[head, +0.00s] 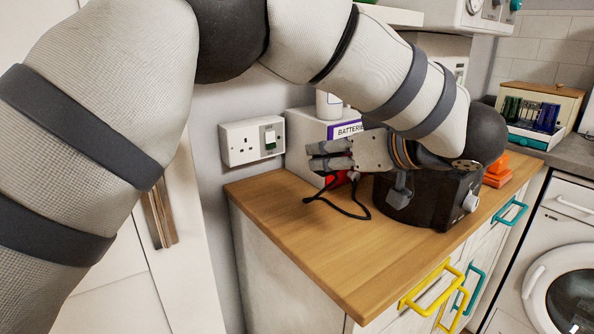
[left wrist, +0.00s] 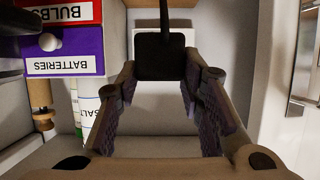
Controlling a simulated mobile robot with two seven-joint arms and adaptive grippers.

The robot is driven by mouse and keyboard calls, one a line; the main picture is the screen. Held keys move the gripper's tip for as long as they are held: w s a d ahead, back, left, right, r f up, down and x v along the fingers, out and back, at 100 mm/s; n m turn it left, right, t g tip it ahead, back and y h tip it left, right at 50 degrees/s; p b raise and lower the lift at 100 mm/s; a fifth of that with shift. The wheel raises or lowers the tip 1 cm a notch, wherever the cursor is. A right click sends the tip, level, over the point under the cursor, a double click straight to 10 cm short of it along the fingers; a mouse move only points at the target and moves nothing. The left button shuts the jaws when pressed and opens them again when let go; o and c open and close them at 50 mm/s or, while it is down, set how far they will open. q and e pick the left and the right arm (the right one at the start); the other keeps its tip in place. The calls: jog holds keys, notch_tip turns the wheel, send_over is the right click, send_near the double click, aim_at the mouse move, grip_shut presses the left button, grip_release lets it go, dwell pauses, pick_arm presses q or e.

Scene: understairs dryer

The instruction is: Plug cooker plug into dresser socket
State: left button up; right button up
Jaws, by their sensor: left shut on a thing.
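My left gripper (head: 318,156) is above the back of the wooden dresser top, fingers pointing left toward the wall. It is shut on the black cooker plug (left wrist: 160,55), which sits between the fingertips in the left wrist view. The black cord (head: 350,213) loops onto the dresser top. The white dresser socket (head: 251,141), with a switch, is on the wall left of my fingertips, with a gap between. Behind the plug, a white plate, probably the socket (left wrist: 189,39), is mostly hidden. The dark cooker (head: 432,203) stands under my wrist. My right gripper is out of view.
A box labelled BATTERIES (head: 349,130) stands behind my gripper; its purple label also shows in the left wrist view (left wrist: 65,67). An orange object (head: 497,172) is right of the cooker. The dresser's front top (head: 330,262) is clear.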

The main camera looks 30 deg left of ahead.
pick_arm(q)
jog(key=w+a+f+p, duration=0.1)
jog(key=a+f+p, duration=0.1)
jog(key=a, duration=1.1)
jog(key=shift+a+f+p, duration=0.15)
jog(key=shift+f+p, duration=0.25)
jog(key=shift+p, duration=0.25)
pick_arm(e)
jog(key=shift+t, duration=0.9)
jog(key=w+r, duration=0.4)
pick_arm(q)
jog(key=shift+w, duration=0.1)
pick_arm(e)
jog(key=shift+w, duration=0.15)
pick_arm(q)
jog(key=a, duration=0.1)
jog(key=w+a, duration=0.1)
jog(key=a, duration=0.1)
jog(key=w+a, duration=0.1)
jog(key=a, duration=0.1)
jog(key=shift+w+a, duration=0.1)
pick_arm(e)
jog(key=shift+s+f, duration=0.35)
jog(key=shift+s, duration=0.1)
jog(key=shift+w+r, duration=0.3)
